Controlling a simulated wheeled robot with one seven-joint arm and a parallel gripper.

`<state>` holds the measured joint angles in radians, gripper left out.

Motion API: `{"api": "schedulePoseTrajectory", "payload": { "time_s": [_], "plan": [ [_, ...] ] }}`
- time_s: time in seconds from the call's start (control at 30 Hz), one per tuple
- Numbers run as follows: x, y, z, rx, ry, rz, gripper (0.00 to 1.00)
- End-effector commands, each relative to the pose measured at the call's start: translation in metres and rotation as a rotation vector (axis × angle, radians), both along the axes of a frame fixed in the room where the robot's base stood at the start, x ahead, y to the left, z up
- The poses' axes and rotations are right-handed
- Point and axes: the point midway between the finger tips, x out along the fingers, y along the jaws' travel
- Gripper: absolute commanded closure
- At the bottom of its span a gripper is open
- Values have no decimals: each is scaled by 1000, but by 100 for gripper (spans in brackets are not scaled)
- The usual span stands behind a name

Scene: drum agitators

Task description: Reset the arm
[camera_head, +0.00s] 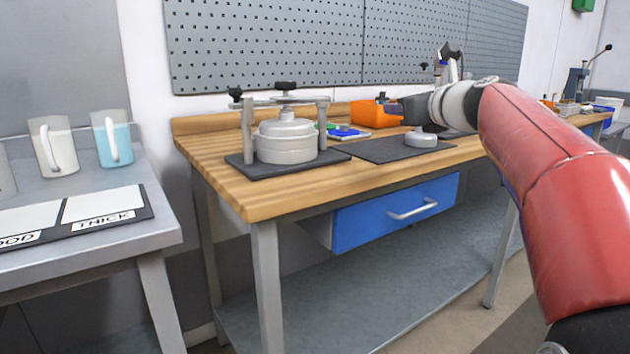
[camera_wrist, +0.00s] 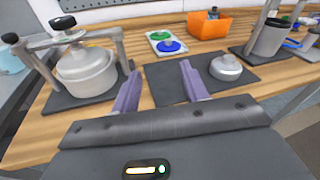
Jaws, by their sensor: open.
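My red arm reaches in from the right in the head view, over the wooden bench (camera_head: 230,185). My gripper (camera_wrist: 160,85) shows in the wrist view with its two purple fingers apart and nothing between them. In the head view its dark body (camera_head: 408,111) is partly hidden and its fingertips are hard to make out. The fingers point over a dark mat (camera_wrist: 165,75). A grey round lid-like piece (camera_wrist: 226,67) sits on that mat, right of the fingers, and also shows in the head view (camera_head: 421,140).
A grey lidded pot (camera_head: 286,140) stands in a clamp frame on a dark pad, left of my gripper. An orange bin (camera_head: 374,114) and green and blue discs (camera_wrist: 165,43) lie behind. Mugs (camera_head: 113,140) and a labelled board (camera_head: 104,205) occupy the left table.

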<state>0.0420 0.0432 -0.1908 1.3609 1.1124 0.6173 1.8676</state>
Motion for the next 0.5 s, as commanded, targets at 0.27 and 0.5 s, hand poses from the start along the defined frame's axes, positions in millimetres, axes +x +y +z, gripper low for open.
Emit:
{"api": "schedulePoseTrajectory", "payload": {
  "time_s": [0.27,0.5],
  "plan": [
    [-47,17,-41,-383,11,100,55],
    [-123,37,-113,-937,12,329,55]
  ]
}}
